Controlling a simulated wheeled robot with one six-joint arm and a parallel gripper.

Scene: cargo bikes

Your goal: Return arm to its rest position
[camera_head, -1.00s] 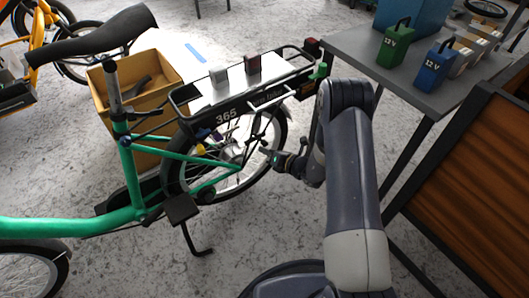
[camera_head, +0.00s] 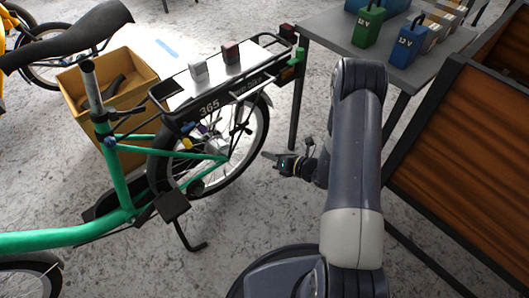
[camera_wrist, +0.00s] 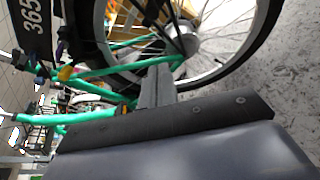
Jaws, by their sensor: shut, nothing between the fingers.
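My gripper (camera_head: 270,157) is shut and empty in the head view, to the right of the green bike's rear wheel and apart from it in the picture. My arm is folded in front of the camera, its links rising at the right of the middle. In the wrist view the closed fingers (camera_wrist: 157,86) point up at the rear wheel's hub area. The green cargo bike (camera_head: 60,238) stands at the left on its kickstand. Its rear rack (camera_head: 215,88) holds a white block (camera_head: 198,70) and a dark red block (camera_head: 231,53).
A grey table (camera_head: 318,27) with green (camera_head: 368,26) and blue (camera_head: 408,44) 12 V batteries stands behind my arm. A wooden-sided box (camera_head: 465,150) is close on the right. A yellow crate (camera_head: 75,85) is behind the bike. Bare floor lies between bike and arm.

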